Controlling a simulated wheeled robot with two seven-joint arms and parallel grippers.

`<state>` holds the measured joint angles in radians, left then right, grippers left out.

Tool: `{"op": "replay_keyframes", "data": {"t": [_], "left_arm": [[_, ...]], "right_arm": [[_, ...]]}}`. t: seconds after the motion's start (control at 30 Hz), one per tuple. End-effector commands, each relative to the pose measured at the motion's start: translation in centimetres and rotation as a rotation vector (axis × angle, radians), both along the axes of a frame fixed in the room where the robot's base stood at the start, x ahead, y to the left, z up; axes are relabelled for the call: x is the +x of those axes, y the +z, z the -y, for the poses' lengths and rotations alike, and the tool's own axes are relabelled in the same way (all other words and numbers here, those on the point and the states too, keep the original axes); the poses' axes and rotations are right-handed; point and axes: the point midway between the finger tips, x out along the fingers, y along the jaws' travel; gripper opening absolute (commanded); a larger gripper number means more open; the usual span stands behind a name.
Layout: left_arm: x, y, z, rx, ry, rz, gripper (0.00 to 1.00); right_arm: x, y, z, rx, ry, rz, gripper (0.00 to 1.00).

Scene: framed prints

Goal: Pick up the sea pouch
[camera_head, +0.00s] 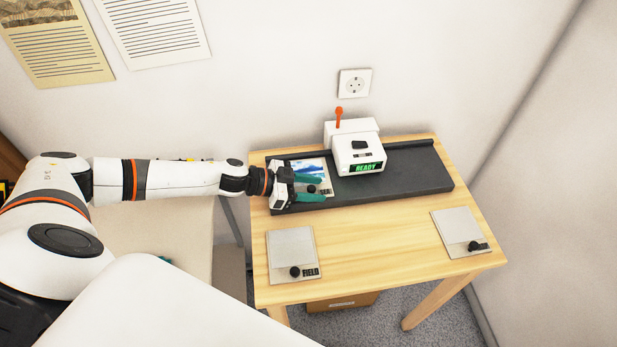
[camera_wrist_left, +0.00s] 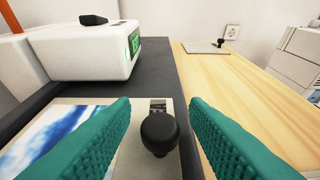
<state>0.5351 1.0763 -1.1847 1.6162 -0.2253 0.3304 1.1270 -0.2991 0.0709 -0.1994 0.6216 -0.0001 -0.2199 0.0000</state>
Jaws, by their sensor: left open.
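The sea pouch (camera_head: 308,168) is a flat card with a blue-and-white sea picture, a pale lower strip and a black knob. It lies on the left part of the dark tray (camera_head: 406,182). In the left wrist view the sea picture (camera_wrist_left: 58,138) shows at lower left, partly hidden by a finger. My left gripper (camera_head: 319,189) is open over the pouch. Its teal fingers (camera_wrist_left: 160,112) stand on either side of the black knob (camera_wrist_left: 158,132), with visible gaps. My right gripper is not in view.
A white device (camera_head: 356,152) with a green READY display and orange lever stands on the tray, right of the pouch. A grey pouch marked FIELD (camera_head: 291,250) lies front left on the wooden table (camera_head: 375,240); another grey pouch (camera_head: 456,228) lies at right. The table between them is clear.

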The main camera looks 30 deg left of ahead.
Motion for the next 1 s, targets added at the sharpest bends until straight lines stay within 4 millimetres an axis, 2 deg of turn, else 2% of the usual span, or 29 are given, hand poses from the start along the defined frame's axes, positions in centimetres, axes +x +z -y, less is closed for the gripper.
{"op": "replay_keyframes", "data": {"t": [0.1, 0.37, 0.63, 0.73, 0.87, 1.0], "left_arm": [[0.0, 0.0, 0.0, 0.0, 0.0, 0.0, 0.41], [0.0, 0.0, 0.0, 0.0, 0.0, 0.0, 0.0], [0.0, 0.1, 0.0, 0.0, 0.0, 0.0, 0.0], [0.0, 0.7, 0.0, 0.0, -0.001, 0.003, 0.0], [0.1, 2.8, -0.1, 0.001, -0.001, 0.005, 0.0], [0.1, 5.9, -0.1, 0.002, -0.001, 0.006, 0.0]], "right_arm": [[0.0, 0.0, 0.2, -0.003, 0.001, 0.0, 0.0], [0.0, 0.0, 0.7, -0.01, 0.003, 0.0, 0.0], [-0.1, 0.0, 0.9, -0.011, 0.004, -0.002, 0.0], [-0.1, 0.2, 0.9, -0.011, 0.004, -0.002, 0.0], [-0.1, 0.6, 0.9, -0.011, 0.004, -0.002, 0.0], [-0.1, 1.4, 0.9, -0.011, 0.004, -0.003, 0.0]]}}
